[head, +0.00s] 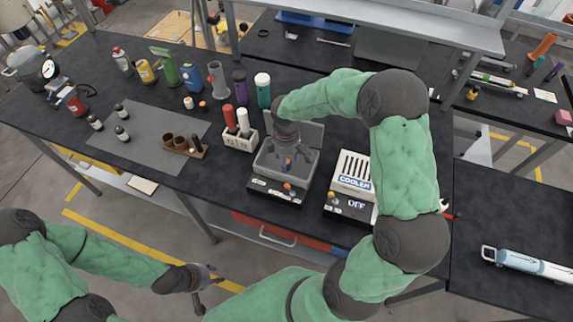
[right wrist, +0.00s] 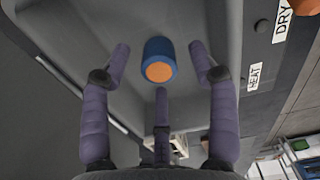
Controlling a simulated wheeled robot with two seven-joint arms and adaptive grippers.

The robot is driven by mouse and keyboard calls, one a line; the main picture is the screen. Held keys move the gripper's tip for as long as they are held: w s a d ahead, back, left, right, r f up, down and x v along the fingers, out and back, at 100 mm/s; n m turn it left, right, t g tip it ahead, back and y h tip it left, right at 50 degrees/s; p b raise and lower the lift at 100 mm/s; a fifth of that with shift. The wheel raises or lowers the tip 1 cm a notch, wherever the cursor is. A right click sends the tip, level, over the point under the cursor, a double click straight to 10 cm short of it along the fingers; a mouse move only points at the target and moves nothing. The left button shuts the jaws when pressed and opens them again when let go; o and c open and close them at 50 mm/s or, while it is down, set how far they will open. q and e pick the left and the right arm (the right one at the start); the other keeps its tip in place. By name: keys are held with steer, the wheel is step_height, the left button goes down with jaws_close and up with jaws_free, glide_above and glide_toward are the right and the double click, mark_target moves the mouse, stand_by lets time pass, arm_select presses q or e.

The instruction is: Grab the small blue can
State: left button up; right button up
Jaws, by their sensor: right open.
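The small blue can (right wrist: 160,60) has an orange end and is inside a grey open-topped bin (right wrist: 215,100). In the right wrist view it sits between the spread finger tips of my right gripper (right wrist: 159,68), with a gap on each side. My right gripper is open and holds nothing. In the head view it reaches down into the grey bin (head: 308,178), and the arm and fingers largely hide the can there. My left gripper (head: 208,284) is empty, with its fingers spread, in front of the table and below its edge.
A white cooler box (head: 353,172) stands right of the bin. A white holder (head: 239,141) with red and white bottles stands left of it. Several bottles and cans line the back left of the dark table (head: 90,55). A grey mat (head: 150,140) lies at left.

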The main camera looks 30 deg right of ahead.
steer(key=shift+f, duration=0.85)
steer(key=c, duration=1)
steer(key=shift+c, duration=0.2)
